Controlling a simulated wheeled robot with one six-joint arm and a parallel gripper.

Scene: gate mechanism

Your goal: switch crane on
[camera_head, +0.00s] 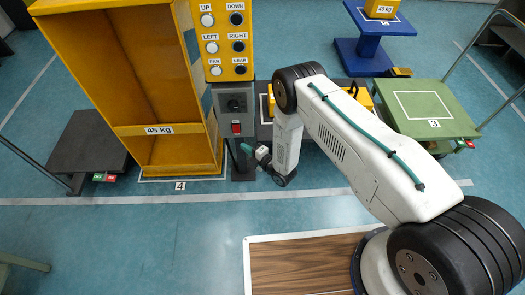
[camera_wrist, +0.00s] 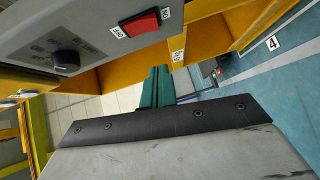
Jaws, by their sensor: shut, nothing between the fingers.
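The red rocker switch (camera_head: 236,127) is low on the grey control box (camera_head: 233,92), under the yellow button panel. In the wrist view the red switch (camera_wrist: 142,22) sits between an OFF label and an ON label; I cannot tell which side is pressed. A black rotary knob (camera_wrist: 66,61) is on the same grey face. My gripper (camera_head: 246,149) is just below and to the right of the switch in the head view. Its teal fingers (camera_wrist: 157,86) are shut and empty, apart from the switch in the wrist view.
The yellow button panel (camera_head: 224,12) carries UP, DOWN, LEFT, RIGHT, FAR and NEAR buttons. A tall yellow 45 kg frame (camera_head: 158,131) stands left of the box. A green platform (camera_head: 423,105) is at right. Open blue floor (camera_head: 120,240) lies in front.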

